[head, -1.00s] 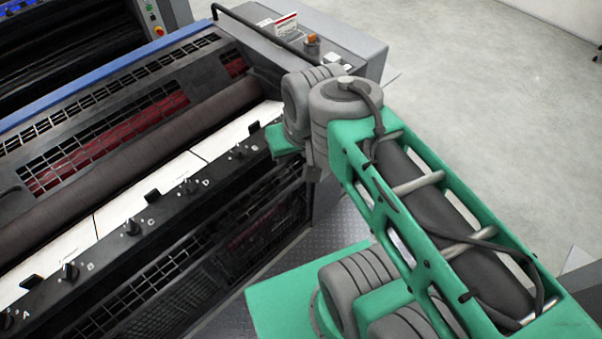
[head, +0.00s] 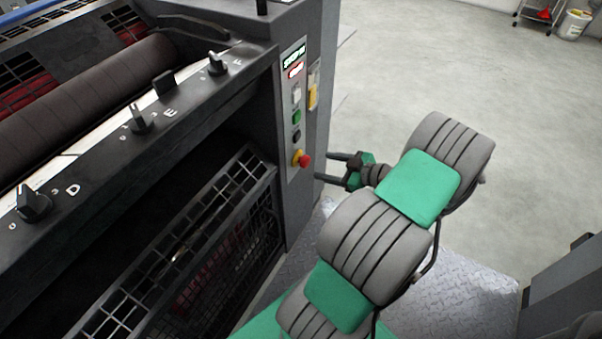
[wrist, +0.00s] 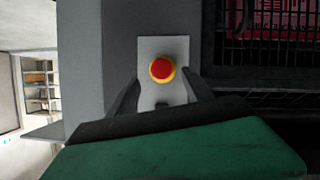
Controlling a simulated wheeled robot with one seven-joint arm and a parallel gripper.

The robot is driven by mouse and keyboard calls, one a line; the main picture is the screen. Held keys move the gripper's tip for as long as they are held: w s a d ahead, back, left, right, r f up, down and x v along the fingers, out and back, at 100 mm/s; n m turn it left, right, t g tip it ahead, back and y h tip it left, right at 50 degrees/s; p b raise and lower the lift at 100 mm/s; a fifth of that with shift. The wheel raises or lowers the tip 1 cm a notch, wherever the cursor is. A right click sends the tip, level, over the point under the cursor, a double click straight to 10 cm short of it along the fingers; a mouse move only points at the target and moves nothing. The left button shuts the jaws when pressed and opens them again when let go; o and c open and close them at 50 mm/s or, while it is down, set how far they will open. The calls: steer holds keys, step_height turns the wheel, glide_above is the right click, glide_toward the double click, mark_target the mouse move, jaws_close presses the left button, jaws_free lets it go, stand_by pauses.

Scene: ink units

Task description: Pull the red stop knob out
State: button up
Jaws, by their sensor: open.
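The red stop knob (head: 304,160) sits on a yellow collar at the bottom of a light control panel (head: 294,108) on the machine's end face. My gripper (head: 322,166) is to its right in the head view, its two fingers pointing left toward the panel. In the wrist view the red knob (wrist: 161,69) shows face-on, ahead of and between the fingertips of my gripper (wrist: 162,82). The jaws are open and hold nothing. The fingers look apart from the knob; the exact distance is hard to tell.
White, green and dark buttons (head: 296,115) stand above the knob under a lit display. A wire guard (head: 225,225) lies left of the panel. The floor (head: 420,75) beyond my arm is clear. A trolley and a white bucket (head: 573,24) stand far back.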

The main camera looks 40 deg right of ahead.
mark_target(308, 163)
steer(key=x, duration=0.4)
steer(key=b+x, duration=0.1)
steer(key=x, duration=0.2)
steer(key=shift+w+a, duration=0.3)
steer(key=shift+w, duration=0.05)
steer(key=shift+c, duration=0.2)
jaws_close()
